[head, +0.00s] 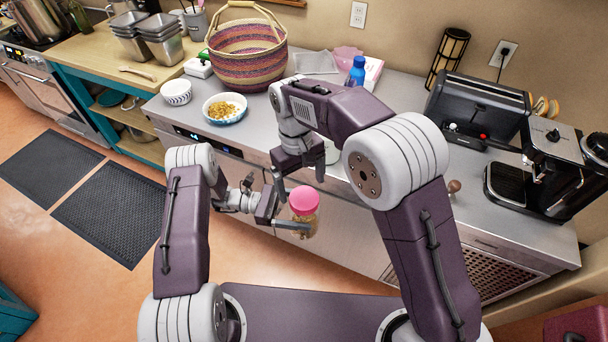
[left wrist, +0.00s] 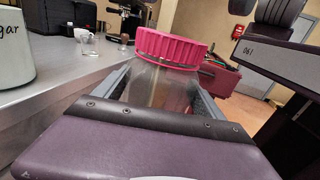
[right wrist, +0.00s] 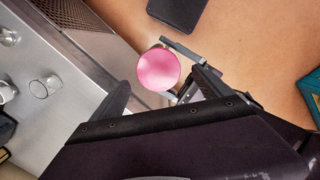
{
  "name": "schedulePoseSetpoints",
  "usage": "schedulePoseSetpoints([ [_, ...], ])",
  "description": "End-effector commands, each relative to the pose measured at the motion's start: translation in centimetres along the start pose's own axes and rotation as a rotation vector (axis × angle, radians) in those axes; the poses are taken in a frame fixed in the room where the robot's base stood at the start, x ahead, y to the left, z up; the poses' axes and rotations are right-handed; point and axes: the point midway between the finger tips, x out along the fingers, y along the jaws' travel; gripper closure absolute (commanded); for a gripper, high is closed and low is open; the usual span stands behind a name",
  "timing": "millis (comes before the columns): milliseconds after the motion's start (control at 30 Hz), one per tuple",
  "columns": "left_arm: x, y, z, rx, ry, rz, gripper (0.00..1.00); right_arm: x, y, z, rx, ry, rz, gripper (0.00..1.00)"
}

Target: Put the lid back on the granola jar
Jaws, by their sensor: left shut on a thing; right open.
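The granola jar (head: 304,224) is clear, with a pink lid (head: 304,200) on its mouth. My left gripper (head: 283,215) is shut around the jar body and holds it upright in front of the counter's edge. The left wrist view shows the jar (left wrist: 160,85) between both fingers and the ridged lid (left wrist: 170,48) on top; I cannot tell how tightly it sits. My right gripper (head: 303,172) is open and empty above the jar, pointing down. In the right wrist view the round lid top (right wrist: 158,70) shows beyond and between its fingers.
The counter (head: 300,95) runs behind the jar, with a bowl of granola (head: 225,108), a woven basket (head: 248,60), a blue-capped bottle (head: 356,72) and a toaster (head: 480,105). A glass (right wrist: 45,87) stands near the counter edge. Open floor lies below the jar.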

Motion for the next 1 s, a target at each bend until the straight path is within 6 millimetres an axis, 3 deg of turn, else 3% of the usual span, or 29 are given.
schedulePoseSetpoints([
  [300,0.0,0.0,0.0,0.0,-0.001,0.0,1.0,-0.7,0.0,0.2,-1.058,0.034,0.01,0.11],
  [500,0.0,0.0,0.0,0.0,-0.001,0.0,1.0,-1.4,0.1,0.4,-1.592,0.056,0.036,0.11],
  [633,0.0,0.0,0.0,0.0,-0.001,0.0,1.0,-2.4,0.2,0.8,-1.757,0.075,0.06,0.11],
  [1000,0.0,0.0,0.0,0.0,-0.001,0.0,1.0,-3.3,0.4,1.0,-1.741,0.09,0.077,0.11],
])
